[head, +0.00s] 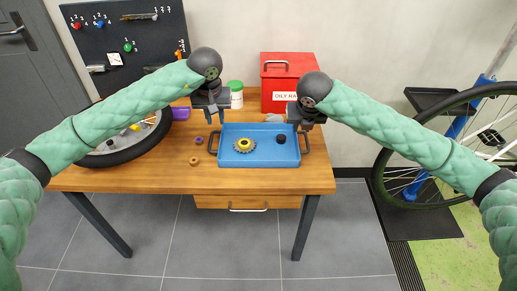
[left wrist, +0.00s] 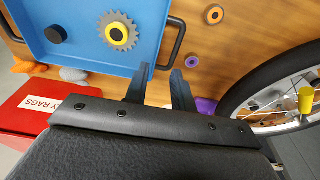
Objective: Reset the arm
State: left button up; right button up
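My left gripper (head: 213,117) hangs over the table at the left rear corner of the blue tray (head: 230,160). In the left wrist view its two fingers (left wrist: 159,84) stand apart with nothing between them, close to the tray's black handle (left wrist: 172,45). My right gripper (head: 304,126) is above the tray's right rear corner; its fingers are too small and dark to tell whether they are open. Both arms reach forward from the sides. The tray holds a toothed sprocket (head: 244,146) with a yellow centre and a black round piece (head: 281,138).
A red oily rags box (head: 287,74) and a green-lidded tub (head: 236,96) stand at the back. A wheel (head: 119,153) lies at the table's left, with a purple item (head: 181,114) beside it. Small rings (head: 194,161) lie left of the tray. The table's front right is clear.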

jog(key=shift+s+r, duration=0.25)
jog(key=shift+r, duration=0.25)
